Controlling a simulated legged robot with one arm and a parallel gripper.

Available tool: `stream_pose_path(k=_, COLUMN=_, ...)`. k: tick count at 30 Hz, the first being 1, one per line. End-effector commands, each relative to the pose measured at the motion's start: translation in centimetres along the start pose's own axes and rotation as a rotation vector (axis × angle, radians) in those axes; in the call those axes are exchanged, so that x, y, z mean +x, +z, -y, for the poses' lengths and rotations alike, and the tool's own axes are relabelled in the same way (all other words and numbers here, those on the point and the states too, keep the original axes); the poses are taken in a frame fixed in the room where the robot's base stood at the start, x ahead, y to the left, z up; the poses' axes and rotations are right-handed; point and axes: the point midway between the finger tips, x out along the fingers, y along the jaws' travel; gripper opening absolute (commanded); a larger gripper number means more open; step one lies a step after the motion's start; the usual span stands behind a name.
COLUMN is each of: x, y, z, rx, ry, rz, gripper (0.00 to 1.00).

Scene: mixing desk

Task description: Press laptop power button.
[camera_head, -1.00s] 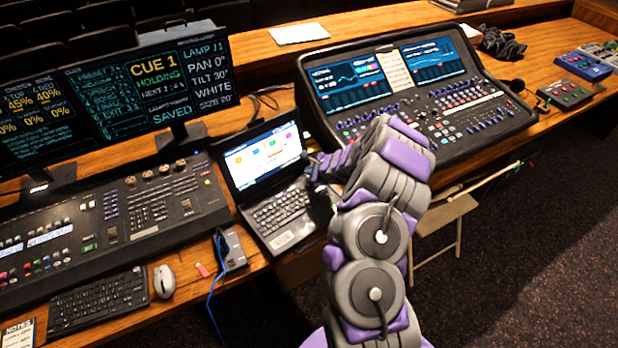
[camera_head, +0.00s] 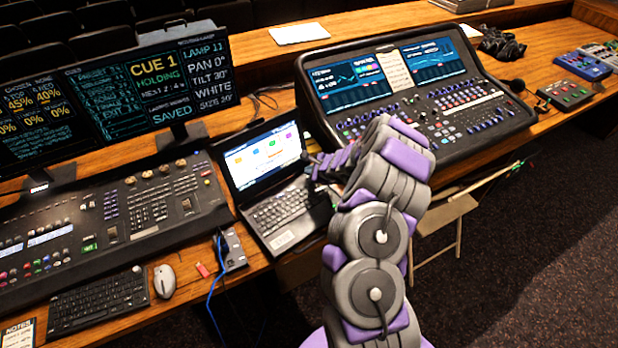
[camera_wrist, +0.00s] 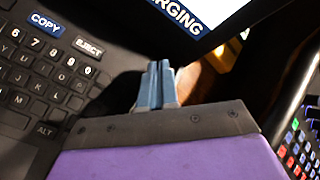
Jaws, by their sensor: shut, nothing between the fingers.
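The open laptop (camera_head: 282,213) stands in the middle of the desk, its screen (camera_head: 264,155) lit with coloured icons. My gripper (camera_head: 312,182) is at the right side of the laptop, near the hinge end of the keyboard. In the wrist view my gripper's fingers (camera_wrist: 157,80) are closed together with nothing between them, close to the right edge of the laptop deck, below the screen corner (camera_wrist: 190,12). The keyboard (camera_wrist: 45,75) with COPY and EJECT keys lies to their left. I cannot make out the power button, nor tell whether the fingertips touch the laptop.
A mixing console (camera_head: 430,105) stands close on the right of the laptop. A lighting desk (camera_head: 110,225) with monitors (camera_head: 150,80) is on the left. A small box with a blue cable (camera_head: 232,250) lies by the laptop's left edge.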

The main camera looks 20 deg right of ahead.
Motion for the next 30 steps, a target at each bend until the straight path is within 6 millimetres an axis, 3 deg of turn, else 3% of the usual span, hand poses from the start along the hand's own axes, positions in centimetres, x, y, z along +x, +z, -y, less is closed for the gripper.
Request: stream_pose_path(k=30, x=0.49, y=-0.35, z=-0.51, rx=0.0, ry=0.0, rz=0.0, gripper=0.0)
